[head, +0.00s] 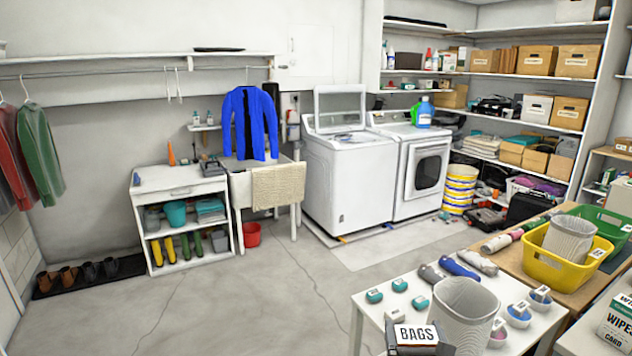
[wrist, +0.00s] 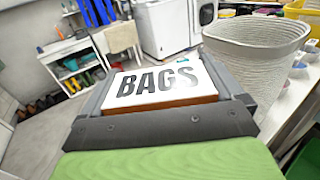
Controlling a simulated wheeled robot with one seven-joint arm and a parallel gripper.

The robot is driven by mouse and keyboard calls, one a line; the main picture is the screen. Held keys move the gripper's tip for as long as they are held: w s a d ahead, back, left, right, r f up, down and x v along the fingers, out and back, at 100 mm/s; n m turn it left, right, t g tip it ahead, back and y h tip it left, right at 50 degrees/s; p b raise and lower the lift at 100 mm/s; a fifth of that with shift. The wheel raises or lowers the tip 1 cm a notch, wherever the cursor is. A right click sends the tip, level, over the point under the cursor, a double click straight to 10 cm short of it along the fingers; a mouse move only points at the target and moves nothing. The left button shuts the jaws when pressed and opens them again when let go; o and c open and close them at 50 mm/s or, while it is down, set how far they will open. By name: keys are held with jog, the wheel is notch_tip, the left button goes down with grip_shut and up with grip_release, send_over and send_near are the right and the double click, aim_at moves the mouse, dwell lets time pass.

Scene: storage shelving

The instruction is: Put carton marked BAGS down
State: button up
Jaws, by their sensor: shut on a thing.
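The carton marked BAGS (head: 416,334) has a white face with black letters and shows at the bottom of the head view, in front of the white table (head: 366,303). In the wrist view the carton (wrist: 160,85) sits between the dark jaws of my gripper (wrist: 165,110), with its label facing the camera. My gripper (head: 418,347) is shut on it. The carton's lower part is hidden by the gripper. I cannot tell whether it touches anything below.
A grey woven basket (head: 465,312) stands right beside the carton, also close in the wrist view (wrist: 255,55). Several teal, blue and grey items lie on the table. A yellow basket (head: 566,262) stands on a wooden table to the right. The floor (head: 230,300) at left is clear.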

jog(key=w+a+r+n+y+p, duration=0.1)
jog(key=a+r+p, duration=0.2)
jog(key=a+p, duration=0.1)
jog(key=shift+w+a+r+y, duration=0.2)
jog(key=shift+a+y, duration=0.1)
jog(key=shift+a, duration=0.45)
jog(key=shift+f, duration=0.1)
